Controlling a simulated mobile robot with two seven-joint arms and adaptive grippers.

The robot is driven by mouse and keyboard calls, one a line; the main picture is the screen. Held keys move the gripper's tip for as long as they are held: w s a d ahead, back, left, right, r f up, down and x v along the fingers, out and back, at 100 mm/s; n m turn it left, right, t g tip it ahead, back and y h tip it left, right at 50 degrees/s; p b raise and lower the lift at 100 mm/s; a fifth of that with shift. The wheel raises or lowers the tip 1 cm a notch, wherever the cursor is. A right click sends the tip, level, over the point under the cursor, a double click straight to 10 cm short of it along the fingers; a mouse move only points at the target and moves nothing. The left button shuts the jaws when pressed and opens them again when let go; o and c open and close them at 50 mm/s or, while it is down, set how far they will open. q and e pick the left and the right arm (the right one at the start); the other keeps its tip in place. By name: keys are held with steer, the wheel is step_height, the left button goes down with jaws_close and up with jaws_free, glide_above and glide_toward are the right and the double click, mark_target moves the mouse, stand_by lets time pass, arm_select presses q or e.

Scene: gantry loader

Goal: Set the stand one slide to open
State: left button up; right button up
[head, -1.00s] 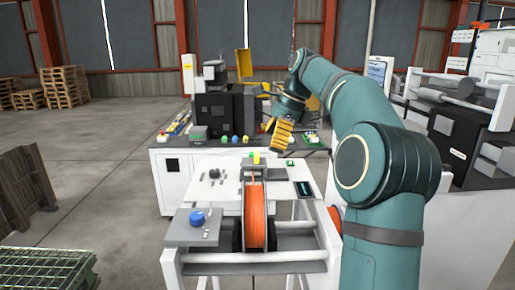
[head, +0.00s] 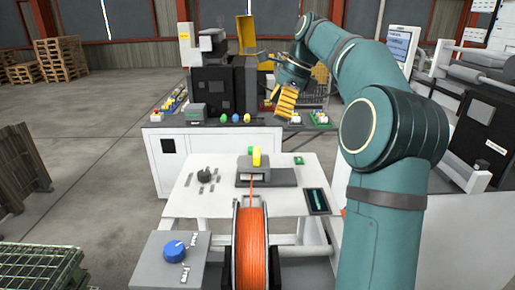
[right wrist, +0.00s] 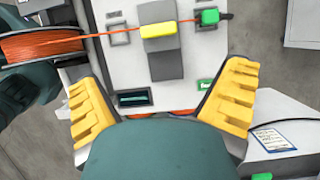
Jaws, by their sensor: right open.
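No part is legibly marked as the stand one slide. A white stand panel (head: 215,203) carries a grey block (head: 267,176) with a yellow piece (head: 257,157) on top; the yellow piece also shows in the right wrist view (right wrist: 158,30). An orange strand runs from the orange spool (head: 258,245) to this block. In the right wrist view the strand passes the yellow piece to a small green block (right wrist: 210,16). My right gripper (head: 285,105) is open and empty, its yellow fingers (right wrist: 162,72) spread wide above the panel. My left gripper is out of view.
A grey box with a blue knob (head: 174,251) stands left of the spool; its labels are unreadable. The panel bears a black knob (head: 204,174), a dark display (head: 317,201) and a green button (head: 299,160). A bench (head: 220,137) with coloured buttons stands behind.

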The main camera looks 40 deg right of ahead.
mark_target(258, 151)
steer(key=b+x, duration=0.2)
steer(key=x, duration=1)
steer(key=shift+s+b, duration=0.2)
steer(key=shift+b, duration=0.2)
steer(key=shift+x, duration=0.9)
steer(key=c, duration=1.3)
